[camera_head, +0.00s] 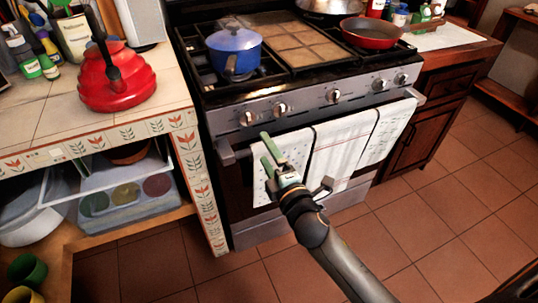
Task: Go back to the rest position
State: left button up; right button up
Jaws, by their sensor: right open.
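My right gripper (266,150) is in front of the oven, its arm reaching in from the bottom right. Its two green-padded fingers are apart, with nothing seen between them. The fingers are in front of the left end of the oven handle and the left towel (292,150); I cannot tell whether they touch either one. My left gripper is not in view.
The stove (340,95) has a blue pot (233,50) and a red pan (371,33) on top. Brown tile floor (440,215) is clear at right.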

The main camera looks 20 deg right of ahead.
jog(key=shift+s, duration=0.6)
